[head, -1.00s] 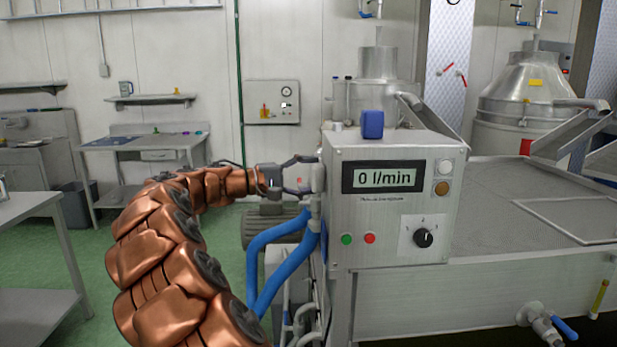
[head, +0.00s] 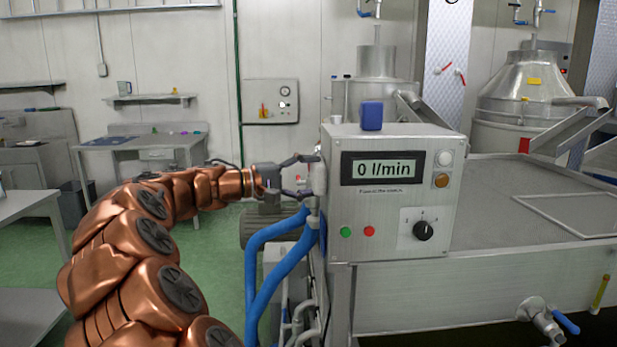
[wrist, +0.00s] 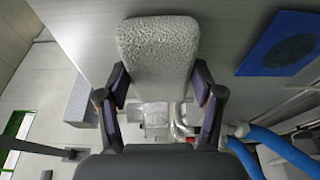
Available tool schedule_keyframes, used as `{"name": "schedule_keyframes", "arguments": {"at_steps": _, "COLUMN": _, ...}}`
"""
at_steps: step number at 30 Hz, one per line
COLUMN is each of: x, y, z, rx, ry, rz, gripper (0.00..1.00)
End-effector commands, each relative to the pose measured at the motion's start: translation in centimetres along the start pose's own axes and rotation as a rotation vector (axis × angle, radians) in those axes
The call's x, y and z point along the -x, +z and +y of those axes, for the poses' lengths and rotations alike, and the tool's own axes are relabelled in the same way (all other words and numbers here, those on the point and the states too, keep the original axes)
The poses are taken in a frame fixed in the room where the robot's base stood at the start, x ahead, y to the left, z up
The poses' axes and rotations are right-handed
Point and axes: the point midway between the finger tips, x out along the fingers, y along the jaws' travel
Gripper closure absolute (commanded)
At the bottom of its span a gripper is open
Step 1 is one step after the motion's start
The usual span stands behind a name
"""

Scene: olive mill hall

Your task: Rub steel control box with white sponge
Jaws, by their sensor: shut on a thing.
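The steel control box (head: 393,195) has a display reading 0 l/min, buttons and a black knob on its front. My gripper (head: 304,177) is at its left side, shut on the white sponge (head: 318,179). In the wrist view the sponge (wrist: 158,50) looks pale and speckled, held between the two fingers of my gripper (wrist: 161,84). A grey metal surface lies right behind the sponge, and the sponge appears to be against it or very close. The sponge's far face is hidden, so contact cannot be told for sure.
A blue block (head: 372,116) stands on top of the box. Blue hoses (head: 268,262) run below my gripper. A steel vat (head: 535,200) extends to the right. A blue panel with a dark disc (wrist: 284,46) shows in the wrist view. Green floor lies open at left.

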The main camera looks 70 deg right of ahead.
Motion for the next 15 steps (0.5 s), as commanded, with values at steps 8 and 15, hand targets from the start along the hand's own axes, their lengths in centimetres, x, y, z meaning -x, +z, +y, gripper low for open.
{"name": "schedule_keyframes", "arguments": {"at_steps": 8, "x": 0.2, "y": 0.9, "z": 0.0, "rx": 0.000, "ry": 0.001, "rz": -0.001, "gripper": 0.61}}
{"name": "schedule_keyframes", "arguments": {"at_steps": 15, "x": 0.6, "y": 2.6, "z": -0.1, "rx": 0.000, "ry": 0.000, "rz": -0.003, "gripper": 0.61}}
